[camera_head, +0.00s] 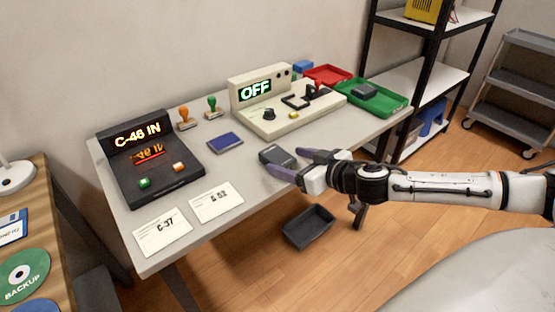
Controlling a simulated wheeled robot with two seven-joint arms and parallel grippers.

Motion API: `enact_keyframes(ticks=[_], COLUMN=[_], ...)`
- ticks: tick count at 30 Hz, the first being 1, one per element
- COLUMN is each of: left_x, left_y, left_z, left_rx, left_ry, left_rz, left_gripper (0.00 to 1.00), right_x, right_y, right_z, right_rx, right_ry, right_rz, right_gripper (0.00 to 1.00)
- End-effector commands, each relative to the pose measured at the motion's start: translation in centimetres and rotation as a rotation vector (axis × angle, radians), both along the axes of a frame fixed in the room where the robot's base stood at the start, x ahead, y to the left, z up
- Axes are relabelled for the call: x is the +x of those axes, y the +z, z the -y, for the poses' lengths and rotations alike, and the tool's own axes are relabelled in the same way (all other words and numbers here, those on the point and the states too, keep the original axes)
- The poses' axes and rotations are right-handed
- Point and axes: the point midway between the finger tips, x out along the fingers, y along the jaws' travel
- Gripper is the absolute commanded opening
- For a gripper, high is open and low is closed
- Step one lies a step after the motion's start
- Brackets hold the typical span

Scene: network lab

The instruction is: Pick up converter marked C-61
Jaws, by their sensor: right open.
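A small dark grey box (275,156), likely a converter, lies on the white table near its front edge. Any marking on it is too small to read, so I cannot tell whether it is C-61. My right gripper (292,163) is open, with its purple fingers pointing left at this box. One finger is at the box's near side and the other by its right end; I cannot tell whether they touch it. Another dark box (365,90) sits in the green tray (398,99). Its marking is also unreadable. My left gripper is not in view.
A black console (160,188) reads "C-46 IN". Cards C-37 (160,240) and seemingly C-52 (217,212) lie in front. A black bin (308,227) is below the table edge.

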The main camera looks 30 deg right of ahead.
Motion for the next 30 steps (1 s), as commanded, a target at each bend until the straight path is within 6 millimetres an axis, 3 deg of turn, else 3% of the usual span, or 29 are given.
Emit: enact_keyframes(ticks=[8, 18, 28, 30], left_x=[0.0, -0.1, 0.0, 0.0], left_y=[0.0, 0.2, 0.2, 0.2], left_z=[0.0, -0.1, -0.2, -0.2], left_rx=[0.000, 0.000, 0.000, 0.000], left_ry=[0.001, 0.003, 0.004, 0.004], left_rz=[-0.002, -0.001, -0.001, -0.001], left_gripper=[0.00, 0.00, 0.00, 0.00], right_x=[1.3, 4.8, 5.2, 5.2], right_y=[-0.3, -1.6, -1.9, -1.9], right_z=[-0.1, -0.5, -0.5, -0.5], right_rx=[0.001, 0.002, 0.000, 0.000], right_ry=[0.000, 0.000, 0.001, 0.001], right_rz=[0.002, 0.001, -0.001, -0.001], right_gripper=[0.69, 0.69, 0.69, 0.57])
